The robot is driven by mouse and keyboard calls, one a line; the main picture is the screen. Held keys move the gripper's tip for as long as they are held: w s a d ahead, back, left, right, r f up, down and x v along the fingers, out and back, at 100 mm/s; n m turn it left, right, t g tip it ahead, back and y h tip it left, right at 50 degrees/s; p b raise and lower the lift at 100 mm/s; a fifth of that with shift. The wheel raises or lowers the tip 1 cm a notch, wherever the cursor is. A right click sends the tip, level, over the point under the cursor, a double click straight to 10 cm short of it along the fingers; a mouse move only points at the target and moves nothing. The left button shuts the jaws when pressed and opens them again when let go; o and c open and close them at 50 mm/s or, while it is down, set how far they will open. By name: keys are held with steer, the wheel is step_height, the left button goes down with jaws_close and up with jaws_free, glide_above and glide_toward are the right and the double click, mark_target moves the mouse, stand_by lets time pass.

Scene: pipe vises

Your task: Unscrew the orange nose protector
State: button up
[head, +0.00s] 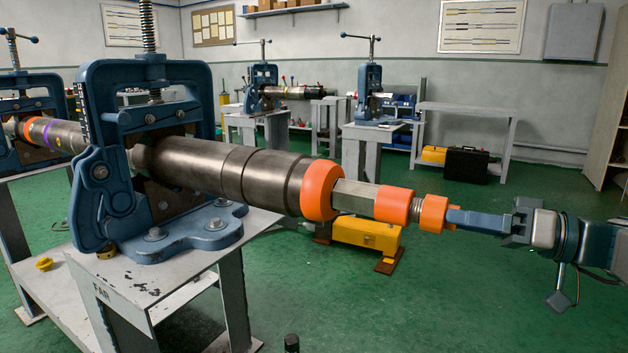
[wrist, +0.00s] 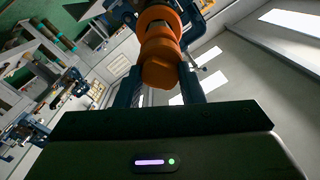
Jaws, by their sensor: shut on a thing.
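A dark steel tool (head: 235,172) lies nearly level through the near blue vise (head: 95,190). At its right end are a large orange collar (head: 321,190), a grey flat-sided shaft (head: 355,196) and an orange band (head: 394,205). Beyond a short narrow neck is the orange nose protector (head: 433,213) at the tip. My gripper (head: 449,217) reaches in from the right, in line with the tool, and is shut on this end piece. In the wrist view the blue fingers stand on both sides of the orange nose protector (wrist: 161,70).
Other vises and benches stand behind. Green floor at the lower right is clear.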

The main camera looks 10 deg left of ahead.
steer(key=shift+f+n+b, duration=0.35)
steer(key=shift+n+b, duration=0.15)
steer(key=shift+b, duration=0.3)
steer(key=shift+r+n, duration=0.25)
steer(key=shift+n, duration=0.25)
steer(key=n, duration=0.3)
steer(key=shift+r, duration=0.1)
steer(key=o, duration=0.9)
steer(key=shift+v, duration=1.1)
